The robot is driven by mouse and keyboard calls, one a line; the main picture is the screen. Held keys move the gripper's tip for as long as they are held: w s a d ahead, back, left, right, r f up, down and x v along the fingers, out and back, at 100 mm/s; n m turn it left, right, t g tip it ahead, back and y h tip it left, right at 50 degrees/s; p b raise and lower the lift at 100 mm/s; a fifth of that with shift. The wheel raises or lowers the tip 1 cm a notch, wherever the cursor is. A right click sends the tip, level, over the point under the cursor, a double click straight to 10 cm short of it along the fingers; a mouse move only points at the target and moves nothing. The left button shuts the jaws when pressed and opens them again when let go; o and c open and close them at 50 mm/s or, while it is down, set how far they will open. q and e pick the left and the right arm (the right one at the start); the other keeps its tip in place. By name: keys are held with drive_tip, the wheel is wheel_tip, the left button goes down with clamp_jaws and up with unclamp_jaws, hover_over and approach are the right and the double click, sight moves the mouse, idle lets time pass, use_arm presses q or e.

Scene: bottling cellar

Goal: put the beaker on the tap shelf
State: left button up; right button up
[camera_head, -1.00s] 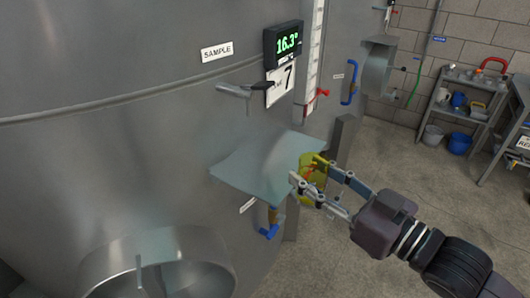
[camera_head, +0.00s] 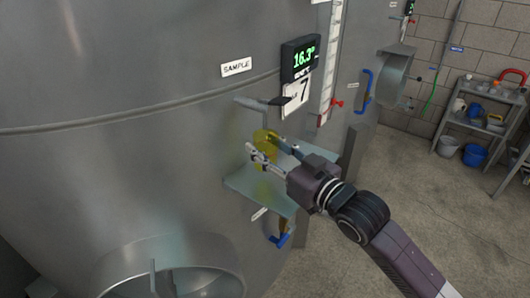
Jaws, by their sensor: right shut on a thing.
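The beaker (camera_head: 262,165) is yellow and see-through. My right gripper (camera_head: 258,147) is shut on it and hides part of it. The beaker is over the tap shelf (camera_head: 242,182), a flat pale metal plate on the tank wall. I cannot tell whether the beaker's base touches the shelf. The sample tap (camera_head: 265,104), with a dark handle, sticks out of the tank just above the beaker. My left gripper is not in view.
The large steel tank (camera_head: 130,150) fills the left side. A rack (camera_head: 480,122) with buckets stands far right.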

drive_tip(key=shift+w+a, duration=0.2)
drive_tip(key=shift+w, duration=0.05)
wheel_tip(320, 180, down, 3)
drive_tip(key=shift+p, duration=0.7)
drive_tip(key=shift+f, duration=0.2)
drive_tip(key=shift+f, duration=0.25)
drive_tip(key=o, duration=1.2)
drive_tip(key=shift+d, duration=0.1)
drive_tip(key=shift+c, duration=0.2)
